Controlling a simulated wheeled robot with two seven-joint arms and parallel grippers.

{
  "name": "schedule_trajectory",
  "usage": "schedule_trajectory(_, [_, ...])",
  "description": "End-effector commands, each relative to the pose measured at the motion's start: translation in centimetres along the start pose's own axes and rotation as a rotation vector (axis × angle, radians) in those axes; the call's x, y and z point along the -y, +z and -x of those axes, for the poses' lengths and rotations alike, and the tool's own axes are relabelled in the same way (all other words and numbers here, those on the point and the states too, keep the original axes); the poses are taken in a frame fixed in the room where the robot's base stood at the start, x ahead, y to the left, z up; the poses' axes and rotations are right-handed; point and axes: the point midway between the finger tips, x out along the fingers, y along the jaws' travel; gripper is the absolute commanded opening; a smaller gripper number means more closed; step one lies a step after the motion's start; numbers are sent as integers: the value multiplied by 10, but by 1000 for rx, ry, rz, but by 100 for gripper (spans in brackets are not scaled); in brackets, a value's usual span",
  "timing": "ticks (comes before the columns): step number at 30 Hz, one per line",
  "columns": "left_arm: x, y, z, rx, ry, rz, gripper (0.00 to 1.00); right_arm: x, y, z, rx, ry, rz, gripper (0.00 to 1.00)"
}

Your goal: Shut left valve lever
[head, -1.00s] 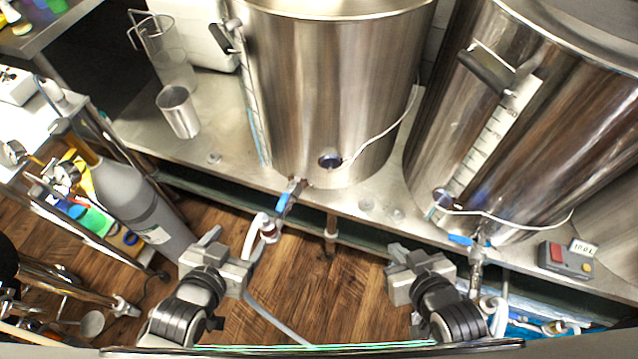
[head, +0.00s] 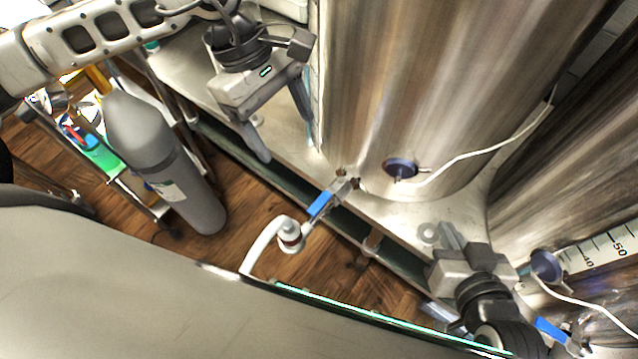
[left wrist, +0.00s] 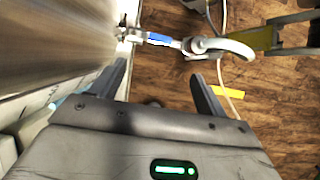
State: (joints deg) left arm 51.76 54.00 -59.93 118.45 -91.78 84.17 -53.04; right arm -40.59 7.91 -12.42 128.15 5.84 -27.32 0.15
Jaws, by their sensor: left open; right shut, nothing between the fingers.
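The left valve lever (head: 320,204) is a small blue handle on the metal valve at the foot of the left steel kettle (head: 420,80). It lies along the valve's outlet, pointing toward the white hose. It also shows in the left wrist view (left wrist: 160,38), beyond and between the fingertips. My left gripper (head: 283,130) is open and empty, up and left of the lever beside the kettle wall, apart from the lever. My right gripper (head: 446,242) is shut and empty, to the right of the valve near the bench edge.
A white hose (head: 262,246) bends down from the valve outlet. A grey gas cylinder (head: 165,160) stands at left. A second kettle (head: 570,150) with another blue lever (head: 552,331) is at right. A white cable (head: 490,150) runs from the left kettle's probe.

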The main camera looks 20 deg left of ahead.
Motion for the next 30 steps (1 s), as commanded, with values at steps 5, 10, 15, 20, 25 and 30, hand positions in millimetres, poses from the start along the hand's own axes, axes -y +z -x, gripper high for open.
schedule_trajectory(5, [1,-1,-21,-9,-5,-4,75,0,0,0,0,-1,0,0])
schedule_trajectory(10, [1,-1,-58,-6,-5,-3,75,0,0,0,0,-1,0,0])
schedule_trajectory(15, [1,-1,-95,-4,-5,-2,75,0,1,0,0,0,0,0])
schedule_trajectory(20, [1,-1,-126,-4,-4,-1,75,0,2,-1,0,0,1,0])
schedule_trajectory(25, [0,-2,-147,-5,-2,-1,75,0,1,-1,-4,0,2,0])
schedule_trajectory(30, [0,-1,-156,-5,-1,-2,75,0,-1,0,-9,0,3,0])
